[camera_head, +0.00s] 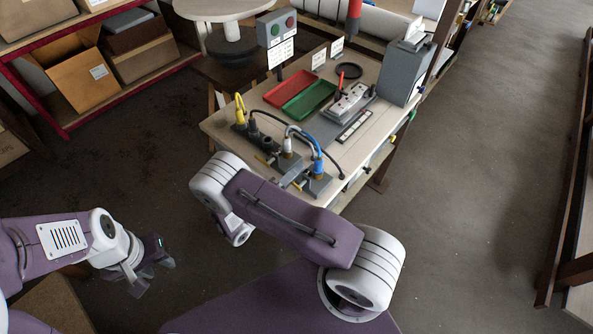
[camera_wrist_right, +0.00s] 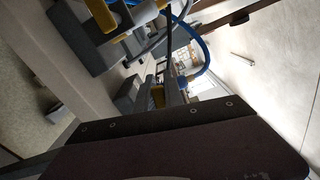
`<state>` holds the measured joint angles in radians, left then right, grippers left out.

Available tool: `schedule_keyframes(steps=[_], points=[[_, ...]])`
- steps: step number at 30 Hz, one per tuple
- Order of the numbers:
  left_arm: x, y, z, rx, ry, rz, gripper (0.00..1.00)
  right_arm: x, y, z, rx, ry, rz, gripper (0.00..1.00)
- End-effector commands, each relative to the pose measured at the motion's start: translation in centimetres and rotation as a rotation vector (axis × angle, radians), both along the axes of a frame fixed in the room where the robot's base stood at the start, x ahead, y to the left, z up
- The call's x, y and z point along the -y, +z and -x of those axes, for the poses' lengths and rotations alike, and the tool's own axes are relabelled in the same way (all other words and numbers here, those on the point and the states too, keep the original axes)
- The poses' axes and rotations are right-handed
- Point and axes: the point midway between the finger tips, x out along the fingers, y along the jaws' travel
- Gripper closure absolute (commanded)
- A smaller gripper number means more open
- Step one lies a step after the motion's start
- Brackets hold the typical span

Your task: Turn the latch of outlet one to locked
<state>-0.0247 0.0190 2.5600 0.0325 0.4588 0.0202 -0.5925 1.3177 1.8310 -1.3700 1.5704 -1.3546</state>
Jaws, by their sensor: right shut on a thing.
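On the near edge of the bench, grey outlet blocks carry plugs: a yellow-corded plug (camera_head: 240,115), a black one (camera_head: 253,128), a white one (camera_head: 287,147) and a blue one (camera_head: 318,166). A brass latch lever (camera_head: 264,160) shows at the front; the outlet numbers are too small to read. My right gripper (camera_head: 290,178) is at the front blocks, partly hidden by my arm. In the right wrist view its fingers (camera_wrist_right: 170,92) are closed around a yellow latch lever (camera_wrist_right: 157,97); which outlet it belongs to is unclear. My left gripper (camera_head: 154,269) hangs open and empty, away from the bench.
Cables arch over the blocks. The right floor is clear.

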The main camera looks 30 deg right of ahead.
Motion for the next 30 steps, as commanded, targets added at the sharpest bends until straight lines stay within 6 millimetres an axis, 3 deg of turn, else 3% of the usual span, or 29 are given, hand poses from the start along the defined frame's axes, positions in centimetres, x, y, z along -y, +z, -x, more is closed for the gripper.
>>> schedule_keyframes(steps=[12, 30], points=[[0.00, -0.11, 0.00, 0.000, 0.000, 0.000, 0.64, -0.10, -0.85, -0.12, -0.178, 0.004, 0.071, 1.00], [0.00, -0.13, 0.00, 0.000, 0.000, 0.000, 0.64, -0.10, -1.02, -0.11, -0.210, 0.004, 0.083, 1.00]])
